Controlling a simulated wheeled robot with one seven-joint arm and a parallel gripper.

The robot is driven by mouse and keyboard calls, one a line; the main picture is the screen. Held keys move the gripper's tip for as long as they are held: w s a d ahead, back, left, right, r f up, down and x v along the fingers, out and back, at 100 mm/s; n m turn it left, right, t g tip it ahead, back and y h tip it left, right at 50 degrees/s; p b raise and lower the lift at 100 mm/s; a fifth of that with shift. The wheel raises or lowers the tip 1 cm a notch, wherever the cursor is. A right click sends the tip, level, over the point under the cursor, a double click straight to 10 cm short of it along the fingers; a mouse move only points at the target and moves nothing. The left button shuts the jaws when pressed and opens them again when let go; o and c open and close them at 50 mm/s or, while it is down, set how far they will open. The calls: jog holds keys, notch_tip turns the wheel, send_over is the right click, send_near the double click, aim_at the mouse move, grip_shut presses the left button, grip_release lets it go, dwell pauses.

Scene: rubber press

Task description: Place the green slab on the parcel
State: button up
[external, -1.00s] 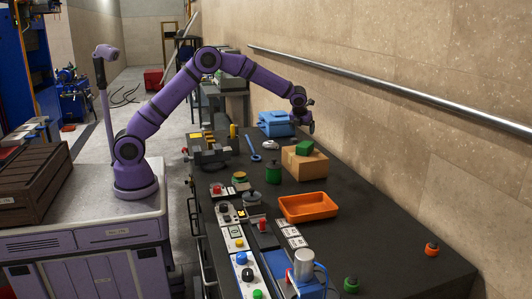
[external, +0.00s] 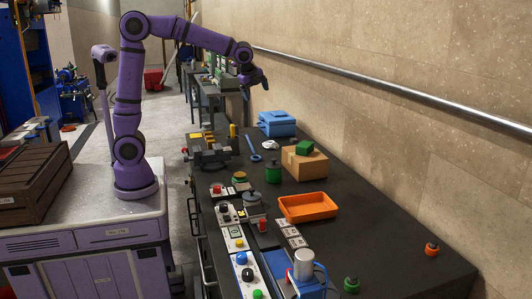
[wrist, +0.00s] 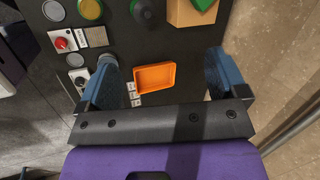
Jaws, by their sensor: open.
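The green slab (external: 304,147) lies on top of the brown cardboard parcel (external: 306,164) on the dark table. In the wrist view the slab (wrist: 202,3) and the parcel (wrist: 190,14) show at the top edge, partly cut off. My gripper (external: 264,84) is raised well above the table, up and to the left of the parcel, apart from the slab. In the wrist view its two blue fingers (wrist: 169,80) are spread wide with nothing between them.
An orange tray (external: 307,207) stands in front of the parcel. Control panels (external: 237,245) line the table's left edge. The table's right side is mostly clear.

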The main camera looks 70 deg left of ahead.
jog(key=s+r+n+h, duration=0.15)
jog(key=s+n, duration=0.25)
jog(key=s, duration=0.5)
jog(key=s+r+n+y, duration=0.1)
jog(key=s+r+n, duration=0.15)
jog(key=s, duration=0.55)
jog(key=s+d+f+n+h, duration=0.1)
jog(key=s+n, duration=0.3)
jog(key=s, duration=0.4)
jog(key=s+f+n+t+h, duration=0.1)
jog(key=s+f+n, duration=0.3)
jog(key=s, duration=0.5)
jog(key=shift+d+f+n, duration=0.35)
jog(key=shift+n, duration=0.1)
